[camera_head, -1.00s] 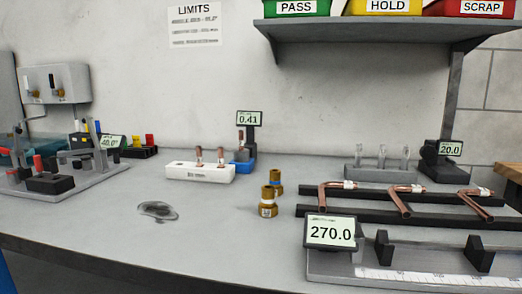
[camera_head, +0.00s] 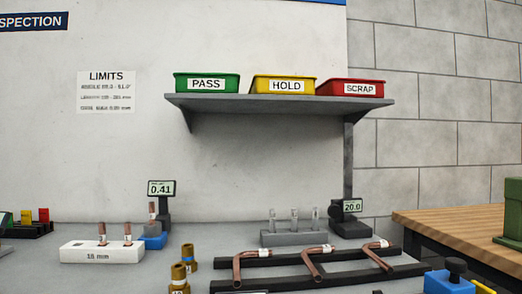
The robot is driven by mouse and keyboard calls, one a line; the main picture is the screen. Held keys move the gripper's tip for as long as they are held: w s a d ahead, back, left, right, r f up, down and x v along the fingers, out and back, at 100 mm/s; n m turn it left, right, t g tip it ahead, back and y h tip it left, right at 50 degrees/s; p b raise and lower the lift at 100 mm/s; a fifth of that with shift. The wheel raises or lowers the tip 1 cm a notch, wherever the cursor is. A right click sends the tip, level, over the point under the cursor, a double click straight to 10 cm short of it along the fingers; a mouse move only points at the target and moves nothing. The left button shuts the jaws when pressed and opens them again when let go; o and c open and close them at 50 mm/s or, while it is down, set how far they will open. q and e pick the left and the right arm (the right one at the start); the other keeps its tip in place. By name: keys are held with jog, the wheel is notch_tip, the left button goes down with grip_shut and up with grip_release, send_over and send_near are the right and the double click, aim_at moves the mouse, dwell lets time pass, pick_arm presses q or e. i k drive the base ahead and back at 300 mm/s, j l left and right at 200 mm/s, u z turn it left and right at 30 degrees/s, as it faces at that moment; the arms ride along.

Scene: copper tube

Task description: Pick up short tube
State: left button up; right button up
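Two short upright copper tubes, the left one (camera_head: 102,231) and the right one (camera_head: 127,233), stand in a white block (camera_head: 90,253) marked 15 mm at the lower left. Another short copper piece (camera_head: 152,212) stands upright in a blue holder (camera_head: 155,241) beside a display reading 0.41. Three bent copper tubes with white labels, the left (camera_head: 240,267), middle (camera_head: 313,265) and right (camera_head: 377,256), lie across black rails (camera_head: 350,282). I cannot tell which piece the task means by short tube. Neither of my grippers is in view.
Brass cylinders (camera_head: 189,256) stand between block and rails. A grey rack (camera_head: 293,239) holds clear upright pieces. A shelf (camera_head: 280,103) carries green (camera_head: 207,83), yellow (camera_head: 283,85) and red (camera_head: 350,88) bins. A blue object with a black knob (camera_head: 450,282) is at lower right, by a wooden bench (camera_head: 460,222).

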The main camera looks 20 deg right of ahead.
aim_at(152, 210)
jog(key=i+j+z, duration=0.15)
jog(key=z, duration=0.35)
jog(key=i+j+z, duration=0.1)
jog(key=z, duration=0.4)
jog(key=j+z, duration=0.45)
jog(key=i+l, duration=0.05)
jog(key=l, duration=0.05)
